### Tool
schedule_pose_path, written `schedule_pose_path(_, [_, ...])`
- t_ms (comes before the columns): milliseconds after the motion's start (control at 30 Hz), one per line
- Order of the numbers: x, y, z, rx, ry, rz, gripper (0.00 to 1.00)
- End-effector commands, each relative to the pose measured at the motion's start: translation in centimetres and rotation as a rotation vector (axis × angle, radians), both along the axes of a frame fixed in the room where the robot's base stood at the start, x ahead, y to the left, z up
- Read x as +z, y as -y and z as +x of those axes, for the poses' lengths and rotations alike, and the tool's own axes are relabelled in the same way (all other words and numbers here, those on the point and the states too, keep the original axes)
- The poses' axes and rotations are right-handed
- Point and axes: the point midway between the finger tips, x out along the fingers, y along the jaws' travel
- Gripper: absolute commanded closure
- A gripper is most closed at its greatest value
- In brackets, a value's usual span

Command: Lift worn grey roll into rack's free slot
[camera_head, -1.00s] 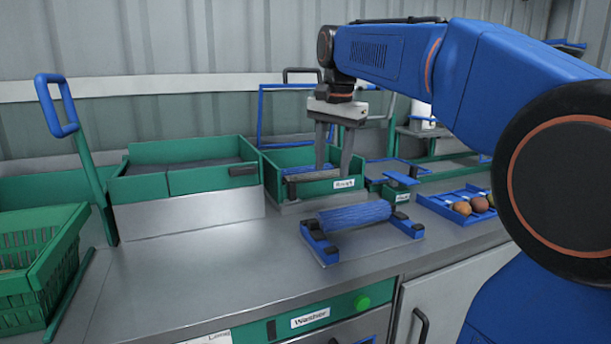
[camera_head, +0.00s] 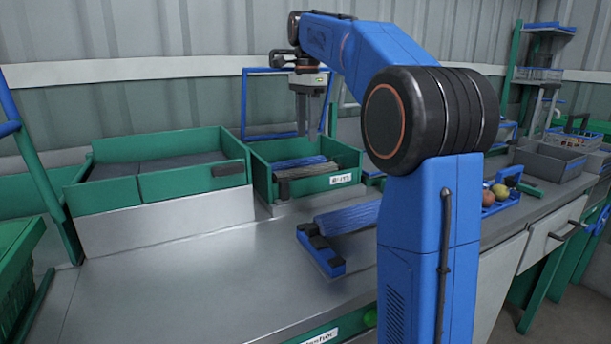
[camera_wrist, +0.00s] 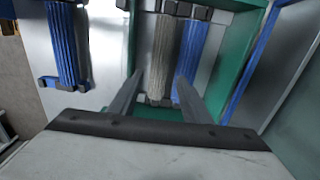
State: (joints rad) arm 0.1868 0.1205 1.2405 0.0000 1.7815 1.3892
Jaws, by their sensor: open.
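The worn grey roll (camera_head: 302,171) lies in a green-walled box (camera_head: 262,183) with a white label, beside a blue roll (camera_head: 300,161). The wrist view shows the grey roll (camera_wrist: 160,55) and the blue roll (camera_wrist: 190,55) side by side, apart from a blue roll on a stand. My gripper (camera_head: 308,133) is above the box with its fingers pointing down. In the wrist view the open fingers (camera_wrist: 158,82) appear on either side of the grey roll's near end, with nothing between them held. Another blue roll (camera_head: 348,216) rests on a blue stand (camera_head: 322,254) on the bench.
A wider green box (camera_head: 105,205) with dark panels stands to the left. My arm hides part of the stand and bench. A blue tray with round produce (camera_head: 489,197) and a grey bin (camera_head: 550,164) lie to the right. The front left steel bench (camera_head: 190,275) is clear.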

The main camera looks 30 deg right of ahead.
Motion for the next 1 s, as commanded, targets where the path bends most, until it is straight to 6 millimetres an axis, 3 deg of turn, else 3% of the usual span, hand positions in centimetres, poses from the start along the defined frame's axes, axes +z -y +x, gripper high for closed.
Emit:
schedule_pose_path(300, [-5.4, 0.0, -0.1, 0.001, -0.002, 0.000, 0.56])
schedule_pose_path(667, [-8.0, -0.1, 0.0, 0.002, -0.001, 0.000, 0.56])
schedule_pose_path(1000, [-12.0, -0.1, 0.2, 0.002, 0.000, 0.000, 0.56])
